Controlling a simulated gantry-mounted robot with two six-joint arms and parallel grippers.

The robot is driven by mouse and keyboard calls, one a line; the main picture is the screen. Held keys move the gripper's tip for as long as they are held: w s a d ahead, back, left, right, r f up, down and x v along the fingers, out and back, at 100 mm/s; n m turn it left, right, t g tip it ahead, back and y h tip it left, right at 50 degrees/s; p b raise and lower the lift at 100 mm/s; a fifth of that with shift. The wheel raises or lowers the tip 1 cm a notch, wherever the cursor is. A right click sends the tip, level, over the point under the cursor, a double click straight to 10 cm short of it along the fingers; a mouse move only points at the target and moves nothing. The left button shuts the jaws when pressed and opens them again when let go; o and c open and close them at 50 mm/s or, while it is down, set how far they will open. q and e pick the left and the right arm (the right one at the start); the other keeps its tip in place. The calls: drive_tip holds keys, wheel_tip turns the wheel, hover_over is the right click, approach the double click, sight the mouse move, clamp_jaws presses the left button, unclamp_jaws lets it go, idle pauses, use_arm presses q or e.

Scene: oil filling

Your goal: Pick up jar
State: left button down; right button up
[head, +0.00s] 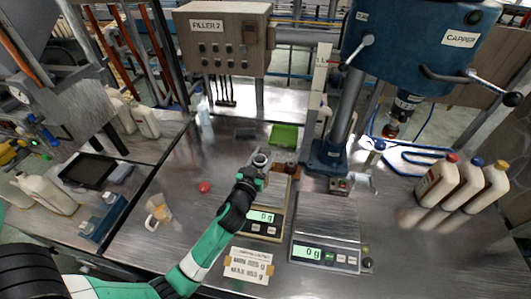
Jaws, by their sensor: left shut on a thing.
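My left gripper (255,172) is at the back of the left scale, in the middle of the table. It is shut on a small greyish jar (261,160) with a round open top. The jar looks upright, and the gripper hides most of its body. I cannot tell whether it touches the surface below. The left scale (266,218) reads 0 g. My right gripper is not in view.
A second scale (327,254) reads 0 g. The blue capper (412,42) stands behind it. Capped bottles (465,187) stand at right.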

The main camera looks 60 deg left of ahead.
use_arm(q)
drive_tip(key=s+d+r, duration=0.4)
drive_tip(key=s+d, duration=0.2)
drive_tip(key=shift+d, duration=0.35)
